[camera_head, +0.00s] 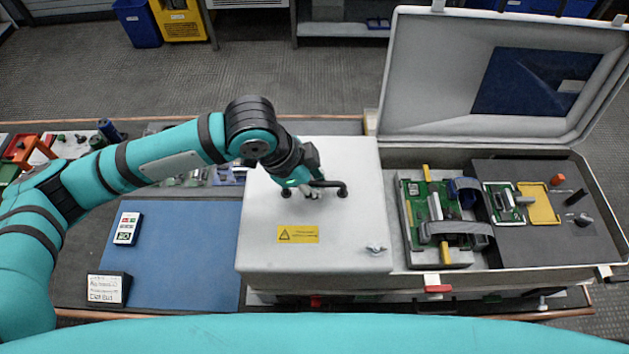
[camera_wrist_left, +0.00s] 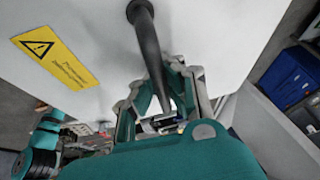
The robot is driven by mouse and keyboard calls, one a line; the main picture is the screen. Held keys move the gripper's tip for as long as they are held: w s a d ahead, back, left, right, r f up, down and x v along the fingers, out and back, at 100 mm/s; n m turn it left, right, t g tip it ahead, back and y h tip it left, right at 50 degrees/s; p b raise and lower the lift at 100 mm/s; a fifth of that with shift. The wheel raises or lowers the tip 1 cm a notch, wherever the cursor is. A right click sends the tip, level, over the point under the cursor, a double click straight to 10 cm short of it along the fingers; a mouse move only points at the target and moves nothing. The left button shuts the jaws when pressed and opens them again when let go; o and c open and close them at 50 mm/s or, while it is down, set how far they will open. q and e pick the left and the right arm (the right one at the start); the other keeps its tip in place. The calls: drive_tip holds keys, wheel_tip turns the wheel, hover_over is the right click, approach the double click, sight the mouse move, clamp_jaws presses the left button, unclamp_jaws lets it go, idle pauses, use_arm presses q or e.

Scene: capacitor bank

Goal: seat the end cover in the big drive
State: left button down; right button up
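A large white housing (camera_head: 345,215) with a flat top stands in the middle of the head view. Its top carries a black bar handle (camera_head: 330,184), a yellow warning label (camera_head: 298,234) and a small metal wing fastener (camera_head: 376,249). I cannot tell the end cover apart from the housing. My left gripper (camera_head: 309,191) is at the handle. In the left wrist view its fingers (camera_wrist_left: 165,88) stand apart on either side of the dark handle (camera_wrist_left: 147,40), with a gap beside it. The handle's lower end is partly hidden by the gripper. My right gripper is out of view.
An open grey case (camera_head: 582,262) stands at the right, its lid (camera_head: 430,75) raised. It holds strapped green circuit boards (camera_head: 428,200) and small parts. A blue mat (camera_head: 180,255) lies left of the housing, with a small meter (camera_head: 128,228) and a labelled block (camera_head: 108,289).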

use_arm(q)
drive_tip(key=shift+f, duration=0.3)
drive_tip(key=c, duration=2)
unclamp_jaws()
drive_tip(key=shift+c, duration=0.2)
drive_tip(key=o, duration=0.6)
drive_tip(key=shift+o, duration=0.2)
drive_tip(key=v, duration=1.2)
drive_tip(key=shift+s, duration=0.1)
